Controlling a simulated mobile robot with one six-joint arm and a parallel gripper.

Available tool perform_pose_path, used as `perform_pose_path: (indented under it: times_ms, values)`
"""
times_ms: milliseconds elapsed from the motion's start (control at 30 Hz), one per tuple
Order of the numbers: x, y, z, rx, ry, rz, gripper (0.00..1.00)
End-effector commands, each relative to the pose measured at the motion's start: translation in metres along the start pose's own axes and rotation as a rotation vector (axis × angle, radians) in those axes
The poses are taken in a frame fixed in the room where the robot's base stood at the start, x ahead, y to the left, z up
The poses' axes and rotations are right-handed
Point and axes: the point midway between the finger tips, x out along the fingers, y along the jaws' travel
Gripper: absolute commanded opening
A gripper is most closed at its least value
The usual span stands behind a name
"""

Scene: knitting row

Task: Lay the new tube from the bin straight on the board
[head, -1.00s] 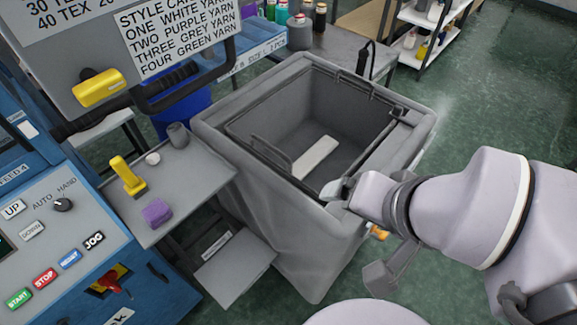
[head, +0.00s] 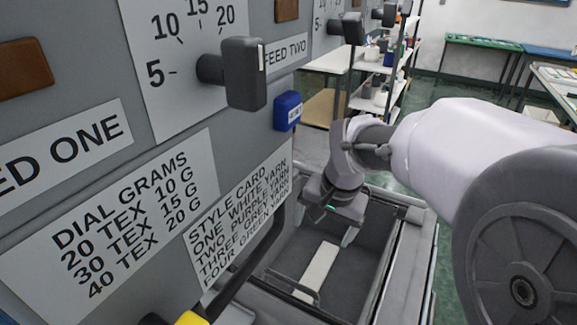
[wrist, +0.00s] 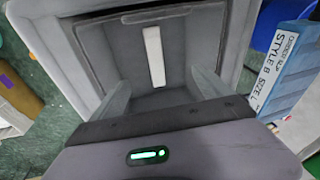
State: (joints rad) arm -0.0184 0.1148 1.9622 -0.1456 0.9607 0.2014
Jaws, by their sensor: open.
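A flat, pale white strip, seemingly the tube (head: 318,268), lies on the floor of the grey bin (head: 398,285). In the wrist view the strip (wrist: 154,55) lies lengthwise up the picture, inside the bin's walls (wrist: 100,60). My gripper (head: 331,222) points down over the bin, above the strip and apart from it. In the wrist view its two fingers (wrist: 160,92) are spread wide with nothing between them. I cannot make out the board in these current views.
A machine panel with dials, cards and a grey lever (head: 245,75) stands close on the left. A blue block (head: 287,110) is on it. A blue labelled box (wrist: 290,65) is right of the bin in the wrist view. Shelves (head: 375,85) stand behind.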

Motion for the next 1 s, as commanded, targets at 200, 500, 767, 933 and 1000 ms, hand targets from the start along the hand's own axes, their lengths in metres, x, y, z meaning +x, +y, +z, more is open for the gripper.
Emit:
perform_pose_path:
  times_ms: [200,500,767,933,1000]
  values:
    - [0.127,-0.017,-0.056,0.052,-0.105,0.117,0.89]
    - [0.243,-0.009,-0.066,0.086,-0.163,0.2,0.89]
    - [0.319,0.007,-0.052,0.086,-0.165,0.201,0.89]
    - [0.35,0.013,-0.047,0.086,-0.163,0.199,0.89]
    - [0.355,0.014,-0.046,0.087,-0.163,0.199,0.89]
